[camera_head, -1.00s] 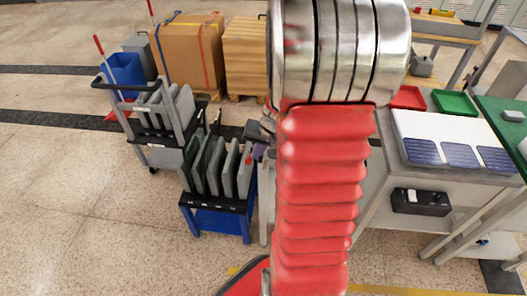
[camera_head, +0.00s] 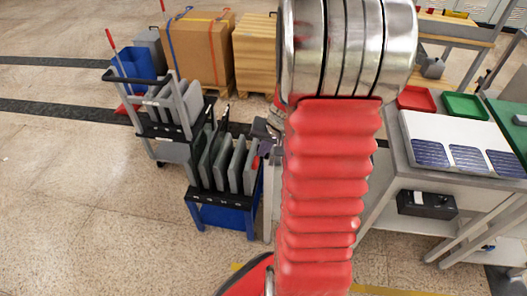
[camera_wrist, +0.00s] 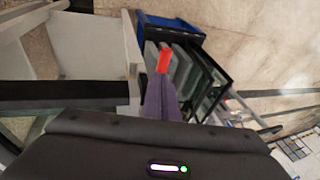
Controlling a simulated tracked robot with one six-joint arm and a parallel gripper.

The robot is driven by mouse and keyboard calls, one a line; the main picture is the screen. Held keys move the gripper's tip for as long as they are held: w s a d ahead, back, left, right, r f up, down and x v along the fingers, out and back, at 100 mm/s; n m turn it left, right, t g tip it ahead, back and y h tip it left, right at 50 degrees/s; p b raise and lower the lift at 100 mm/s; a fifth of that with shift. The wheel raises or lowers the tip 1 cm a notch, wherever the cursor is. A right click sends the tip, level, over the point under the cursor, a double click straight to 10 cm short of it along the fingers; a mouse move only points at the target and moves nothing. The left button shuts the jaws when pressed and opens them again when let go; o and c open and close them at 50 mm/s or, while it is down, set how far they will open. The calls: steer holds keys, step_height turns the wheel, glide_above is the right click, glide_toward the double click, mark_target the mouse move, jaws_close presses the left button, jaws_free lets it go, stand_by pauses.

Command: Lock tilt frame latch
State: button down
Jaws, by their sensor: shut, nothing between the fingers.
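A small red piece, possibly the latch handle (camera_head: 256,162), shows beside the slotted rack and left of my arm. In the wrist view the red piece (camera_wrist: 164,62) stands just beyond the tips of my gripper (camera_wrist: 162,90), in line with them. I cannot tell whether they touch. The purple-grey fingers are shut with nothing held. In the head view my gripper (camera_head: 266,133) shows only partly, above the red piece, with my arm covering much of that area. The tilt frame itself cannot be told apart clearly; a pale grey upright (camera_wrist: 133,65) stands left of the fingers.
A blue-based rack (camera_head: 224,218) holds several grey panels close to my gripper. A cart (camera_head: 158,125) with more panels stands behind it. A bench (camera_head: 398,170) with dark cells on a white board is at right. Open floor (camera_head: 80,220) lies at left.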

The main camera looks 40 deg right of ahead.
steer(key=shift+r, duration=0.1)
stand_by(0.3)
steer(key=s+a+r, duration=0.1)
steer(key=s+r, duration=0.7)
steer(key=s, duration=0.1)
steer(key=shift+a+r, duration=0.2)
steer(key=shift+r, duration=0.2)
stand_by(0.7)
steer(key=s+a+r+n, duration=0.1)
steer(key=a+r+n, duration=0.2)
steer(key=a, duration=0.5)
steer(key=s+a+r+n, duration=0.1)
steer(key=a+r+n, duration=0.2)
steer(key=a, duration=0.6)
steer(key=s+a+r+n+t, duration=0.1)
steer(key=s+a+r+n, duration=0.1)
steer(key=a+r, duration=0.4)
steer(key=shift+a+r+n, duration=0.15)
steer(key=shift+a+n, duration=0.75)
steer(key=shift+a, duration=0.25)
